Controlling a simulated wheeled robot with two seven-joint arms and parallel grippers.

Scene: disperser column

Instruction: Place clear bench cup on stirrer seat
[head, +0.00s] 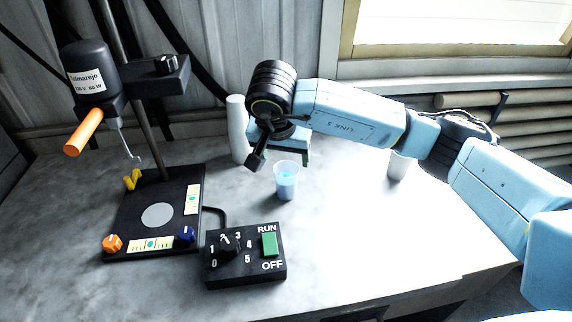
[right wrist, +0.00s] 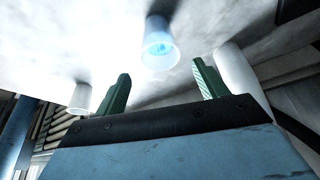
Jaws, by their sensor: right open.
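The clear bench cup (head: 287,182), with pale blue contents, stands upright on the grey bench right of the stirrer. In the right wrist view the cup (right wrist: 158,48) shows beyond the fingertips, between their lines. The stirrer seat (head: 158,216), a grey disc on the black base plate (head: 130,215), is empty. My left gripper is not in view.
A white cylinder (head: 237,128) stands left of my right gripper, and a white cup (head: 397,166) stands behind my right arm. A black control box (head: 246,272) sits in front. The disperser's pole (head: 140,100) and motor head (head: 88,75) rise over the base.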

